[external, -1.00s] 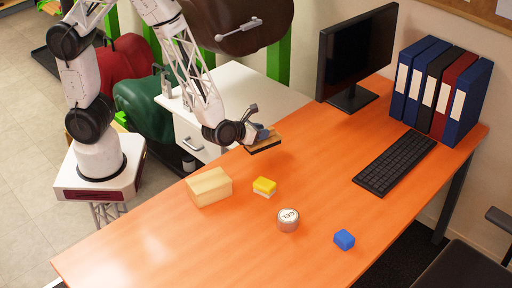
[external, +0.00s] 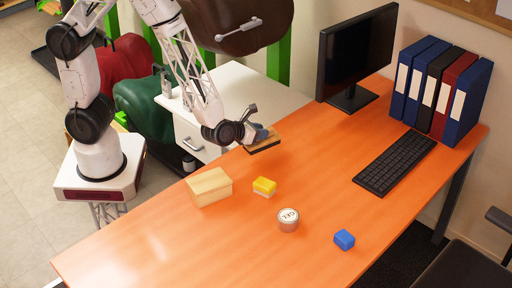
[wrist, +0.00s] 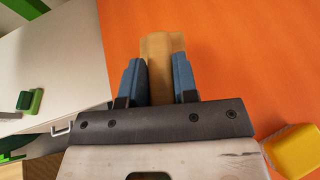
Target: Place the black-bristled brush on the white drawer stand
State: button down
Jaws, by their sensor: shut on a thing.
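My gripper (external: 258,134) is shut on the brush (external: 263,144), which has a wooden back and a dark underside. It holds the brush above the far-left edge of the orange table. In the wrist view the brush's wooden back (wrist: 160,50) shows between the two blue fingers of my gripper (wrist: 159,80). The bristles are hidden in that view. The white drawer stand (external: 240,88) is beyond the table's far-left edge, behind my gripper. Its white top (wrist: 65,50) is at the left of the wrist view.
On the orange table (external: 220,240) are a wooden block (external: 209,187), a yellow sponge (external: 264,186), a round tin (external: 288,220) and a blue block (external: 344,239). A monitor (external: 355,55), keyboard (external: 396,162) and several binders (external: 440,90) stand at the right. A green object (wrist: 32,101) is on the stand.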

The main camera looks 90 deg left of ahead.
jog(key=shift+s+a, duration=0.35)
jog(key=shift+a, duration=0.5)
jog(key=s+a+f+n+y, duration=0.1)
jog(key=s+a+f, duration=0.1)
jog(key=s+a, duration=0.45)
jog(key=s+a+f, duration=0.2)
jog(key=s+a, duration=0.2)
jog(key=a, duration=0.6)
jog(key=s+a+f+g, duration=0.1)
jog(key=s+a+f, duration=0.4)
jog(key=s, duration=0.2)
jog(key=s+a+f+n+y, duration=0.1)
jog(key=s+a+f, duration=0.4)
jog(key=s, duration=0.3)
jog(key=shift+s+a+f+g, duration=0.2)
jog(key=shift+s+f+g, duration=0.1)
jog(key=shift+f+g, duration=0.1)
jog(key=w+a+f, duration=0.1)
jog(key=w+a, duration=0.7)
jog(key=w, duration=0.4)
jog(key=shift+w+a+f, duration=0.15)
jog(key=shift+w+a, duration=0.1)
jog(key=shift+a, duration=0.15)
jog(key=shift+w, duration=0.1)
